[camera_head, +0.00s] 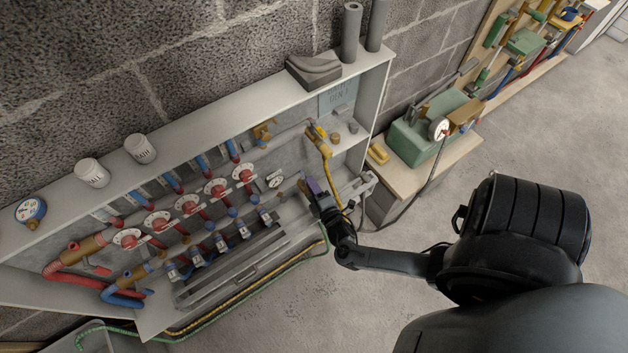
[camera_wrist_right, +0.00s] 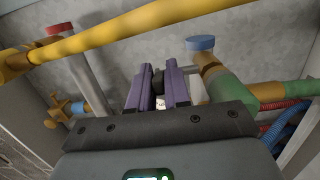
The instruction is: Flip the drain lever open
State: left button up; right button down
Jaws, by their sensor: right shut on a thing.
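My right gripper (camera_head: 312,187) reaches into the right end of the open manifold cabinet (camera_head: 362,85). My left gripper is not in view.
A yellow line (camera_wrist_right: 150,24) crosses close above the fingers. A green and brass pipe fitting (camera_wrist_right: 232,92) is to their right, a blue-capped fitting (camera_wrist_right: 201,44) above it. Red-handled valves (camera_head: 188,204) line the cabinet. A workbench (camera_head: 440,165) stands to its right.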

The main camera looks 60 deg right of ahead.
jog(key=shift+w+a+m+g+h, duration=0.1)
jog(key=shift+a+m+g+h, duration=0.15)
jog(key=shift+m+g+h, duration=0.55)
jog(key=shift+w+a+m+g+h, duration=0.1)
jog(key=shift+a+m+g+h, duration=0.15)
jog(key=shift+m+g+h, duration=0.55)
jog(key=shift+h, duration=0.3)
jog(key=c, duration=1.2)
grip_release()
jog(key=shift+o, duration=0.2)
